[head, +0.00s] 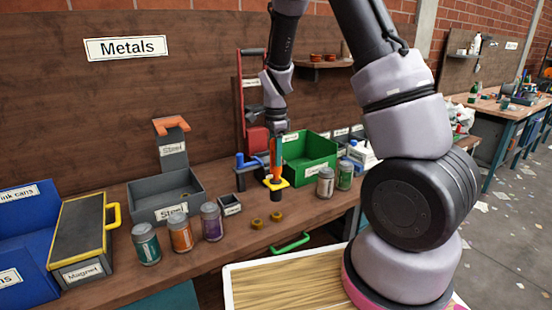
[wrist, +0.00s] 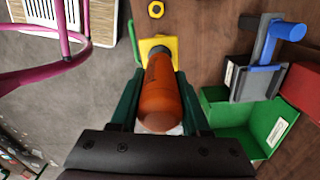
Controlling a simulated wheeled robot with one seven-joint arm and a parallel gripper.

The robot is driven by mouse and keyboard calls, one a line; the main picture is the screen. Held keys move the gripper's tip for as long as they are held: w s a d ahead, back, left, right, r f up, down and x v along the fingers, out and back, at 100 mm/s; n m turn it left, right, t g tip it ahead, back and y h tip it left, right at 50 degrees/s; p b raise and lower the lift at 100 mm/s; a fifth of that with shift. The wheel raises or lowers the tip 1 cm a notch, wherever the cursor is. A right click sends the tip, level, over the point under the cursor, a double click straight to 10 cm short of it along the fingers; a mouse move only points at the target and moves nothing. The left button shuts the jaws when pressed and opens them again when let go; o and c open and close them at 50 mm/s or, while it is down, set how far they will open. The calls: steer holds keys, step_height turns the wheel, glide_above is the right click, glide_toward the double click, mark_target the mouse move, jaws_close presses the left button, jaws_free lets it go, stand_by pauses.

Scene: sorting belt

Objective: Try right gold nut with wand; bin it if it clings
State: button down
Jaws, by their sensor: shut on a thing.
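My gripper (head: 275,138) is shut on the orange wand (head: 276,156) and holds it upright, tip down, above the bench. The wand has a yellow collar (head: 275,183) and a black tip; in the wrist view the orange handle (wrist: 162,92) sits between the dark green fingers. The right gold nut (head: 276,216) lies flat on the bench, in front of the wand tip and apart from it. The left gold nut (head: 257,223) lies beside it. One gold nut (wrist: 155,9) shows at the top of the wrist view; I cannot tell which. The tip's underside is hidden.
A green bin (head: 318,172) stands behind right of the wand, and a blue-handled tool (head: 248,163) behind left. A grey Steel bin (head: 188,208) and small grey box (head: 230,205) are left. Several cans line the bench, including a purple one (head: 212,222). The Magnet box (head: 84,270) is far left.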

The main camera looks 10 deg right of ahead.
mark_target(276, 173)
steer(key=shift+d+f, duration=0.15)
steer(key=shift+f, duration=3.3)
steer(key=shift+r, duration=3.55)
